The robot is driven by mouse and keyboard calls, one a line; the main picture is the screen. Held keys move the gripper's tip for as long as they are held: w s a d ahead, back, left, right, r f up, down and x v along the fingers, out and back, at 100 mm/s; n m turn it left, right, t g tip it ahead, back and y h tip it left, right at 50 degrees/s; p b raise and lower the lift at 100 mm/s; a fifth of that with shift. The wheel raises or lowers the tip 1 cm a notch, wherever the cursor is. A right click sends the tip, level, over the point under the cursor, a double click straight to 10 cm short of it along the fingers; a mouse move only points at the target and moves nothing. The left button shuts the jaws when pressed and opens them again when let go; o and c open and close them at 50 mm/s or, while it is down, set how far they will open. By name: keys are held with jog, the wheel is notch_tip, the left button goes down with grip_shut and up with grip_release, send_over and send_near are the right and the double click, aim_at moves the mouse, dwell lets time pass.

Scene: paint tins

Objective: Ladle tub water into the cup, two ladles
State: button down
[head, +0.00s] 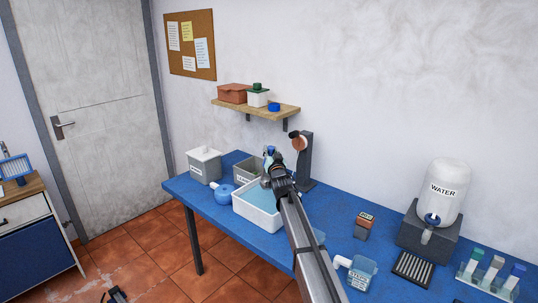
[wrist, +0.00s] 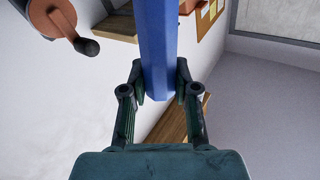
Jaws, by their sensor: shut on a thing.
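A white tub (head: 250,222) with light-blue water stands on the blue table. My gripper (head: 273,172) is over the tub's back right side, and my arm covers part of the tub. In the wrist view my gripper (wrist: 160,92) is shut on a blue bar (wrist: 156,40), seemingly the ladle's handle; a bit of blue (head: 268,152) shows above the gripper in the head view. The ladle's bowl is hidden, so I cannot tell whether it holds water. A labelled blue cup (head: 359,276) with a pale handle stands near the table's front edge, right of my arm.
A dark stand (head: 306,160) rises behind my gripper. A water dispenser (head: 443,200), dark rack (head: 412,269) and capped bottles (head: 492,272) are at right.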

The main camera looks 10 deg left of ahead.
jog(key=shift+s+d+f+m+b, duration=0.15)
jog(key=shift+d+f+m+b, duration=0.3)
jog(key=shift+b, duration=0.5)
jog(key=shift+s+d+t+b, duration=0.1)
jog(key=shift+d+t+b, duration=0.2)
jog(key=shift+b, duration=0.25)
jog(key=shift+s+d+f+m+b, duration=0.15)
jog(key=shift+d+m+b, duration=0.15)
jog(key=shift+b, duration=0.25)
jog(key=shift+d+f+b, duration=0.15)
jog(key=shift+d+b, duration=0.15)
jog(key=shift+b, duration=0.3)
jog(key=shift+s+d+f+m+t+b, duration=0.25)
jog(key=shift+d+f+m+t+b, duration=0.25)
jog(key=shift+b, duration=0.55)
notch_tip(320, 180, down, 7)
jog(key=b, duration=0.5)
